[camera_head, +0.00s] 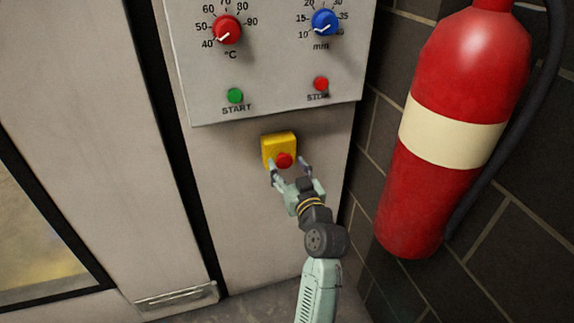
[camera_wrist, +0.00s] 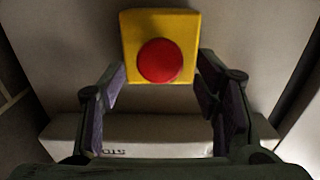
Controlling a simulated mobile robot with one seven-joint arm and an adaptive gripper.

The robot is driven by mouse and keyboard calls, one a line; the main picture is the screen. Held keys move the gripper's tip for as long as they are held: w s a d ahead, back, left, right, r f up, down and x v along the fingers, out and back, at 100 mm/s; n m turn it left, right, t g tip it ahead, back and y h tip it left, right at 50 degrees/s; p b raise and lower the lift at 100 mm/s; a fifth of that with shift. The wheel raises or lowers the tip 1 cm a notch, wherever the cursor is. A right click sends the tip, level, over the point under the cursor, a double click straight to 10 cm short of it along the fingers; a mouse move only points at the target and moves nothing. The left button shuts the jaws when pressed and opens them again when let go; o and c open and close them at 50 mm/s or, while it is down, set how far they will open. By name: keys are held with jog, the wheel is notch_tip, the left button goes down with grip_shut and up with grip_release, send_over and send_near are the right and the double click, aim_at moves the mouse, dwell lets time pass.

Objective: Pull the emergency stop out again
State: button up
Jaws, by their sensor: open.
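The emergency stop is a red mushroom button (camera_head: 284,160) on a yellow box (camera_head: 279,141), fixed to the pale cabinet below the control panel. In the wrist view the red button (camera_wrist: 159,61) sits near the top middle, on the yellow box (camera_wrist: 160,20). My gripper (camera_head: 289,165) is open in front of the button. In the wrist view its fingers (camera_wrist: 160,92) stand left and right, with the button between and a little beyond them. No finger visibly touches the button. I cannot tell how far the button stands out.
The panel (camera_head: 270,70) above carries a red dial (camera_head: 228,29), a blue dial (camera_head: 325,22), a green START button (camera_head: 235,96) and a red STOP button (camera_head: 321,84). A fire extinguisher (camera_head: 452,130) hangs close on the right. The cabinet front left of the yellow box is clear.

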jog(key=v, duration=1)
jog(key=shift+s+d, duration=0.15)
jog(key=shift+s, duration=0.2)
jog(key=shift+r, duration=0.15)
